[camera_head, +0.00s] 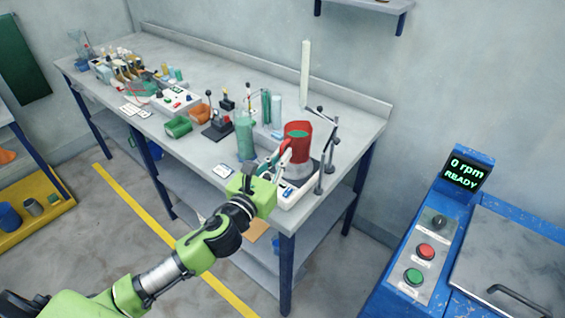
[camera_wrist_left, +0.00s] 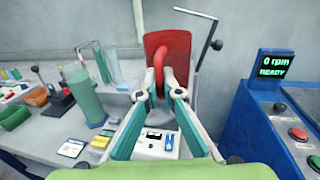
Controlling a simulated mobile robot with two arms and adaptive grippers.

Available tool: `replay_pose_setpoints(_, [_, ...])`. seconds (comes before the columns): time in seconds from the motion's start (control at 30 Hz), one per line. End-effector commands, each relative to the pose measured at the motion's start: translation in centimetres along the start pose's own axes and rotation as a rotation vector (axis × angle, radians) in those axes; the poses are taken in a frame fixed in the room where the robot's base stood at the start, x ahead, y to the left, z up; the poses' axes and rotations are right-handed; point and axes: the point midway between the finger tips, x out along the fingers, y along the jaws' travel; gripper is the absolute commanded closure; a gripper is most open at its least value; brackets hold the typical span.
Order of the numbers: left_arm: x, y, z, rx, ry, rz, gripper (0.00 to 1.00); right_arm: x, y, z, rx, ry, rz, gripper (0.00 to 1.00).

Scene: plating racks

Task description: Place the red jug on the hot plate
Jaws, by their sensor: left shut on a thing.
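The red jug (camera_head: 297,147) is upright at the right end of the bench, with green showing at its open top. It also shows in the left wrist view (camera_wrist_left: 174,50). My left gripper (camera_wrist_left: 160,82) is shut on the jug's red handle; it also shows in the head view (camera_head: 280,160). The hot plate, a white unit with a front panel (camera_wrist_left: 155,146), is below the jug; its pale body also shows in the head view (camera_head: 288,196). I cannot tell whether the jug's base touches it. My right gripper is not in view.
Metal stand rods (camera_head: 320,178) rise close right of the jug. A tall green cylinder (camera_head: 245,136) stands left of it. Several small stands and bottles fill the bench (camera_head: 215,85) further left. A blue machine (camera_head: 468,172) reading "0 rpm READY" stands at the right.

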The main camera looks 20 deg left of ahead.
Motion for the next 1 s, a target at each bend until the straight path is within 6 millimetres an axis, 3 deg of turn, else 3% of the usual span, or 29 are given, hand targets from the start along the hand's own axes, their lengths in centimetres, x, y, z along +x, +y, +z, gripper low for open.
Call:
replay_pose_setpoints(0.1, [2.2, 1.3, -1.3, -0.001, -0.001, 0.004, 1.0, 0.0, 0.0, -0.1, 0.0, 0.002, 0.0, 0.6])
replay_pose_setpoints(0.2, [3.4, 1.9, -3.4, -0.004, 0.0, 0.002, 1.0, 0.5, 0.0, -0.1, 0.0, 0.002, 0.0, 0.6])
replay_pose_setpoints(0.4, [5.1, 3.0, -5.6, -0.001, -0.004, 0.001, 1.0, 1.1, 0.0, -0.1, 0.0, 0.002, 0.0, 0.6])
replay_pose_setpoints(0.57, [5.7, 3.3, -6.4, -0.001, -0.003, 0.0, 1.0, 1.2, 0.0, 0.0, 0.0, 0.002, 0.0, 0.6])
replay_pose_setpoints(0.8, [5.9, 3.5, -9.1, -0.005, -0.002, 0.002, 1.0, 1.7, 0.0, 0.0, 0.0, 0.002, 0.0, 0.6])
replay_pose_setpoints(1.0, [5.9, 3.5, -9.7, 0.001, -0.004, -0.001, 1.0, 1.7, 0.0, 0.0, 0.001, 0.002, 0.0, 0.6])
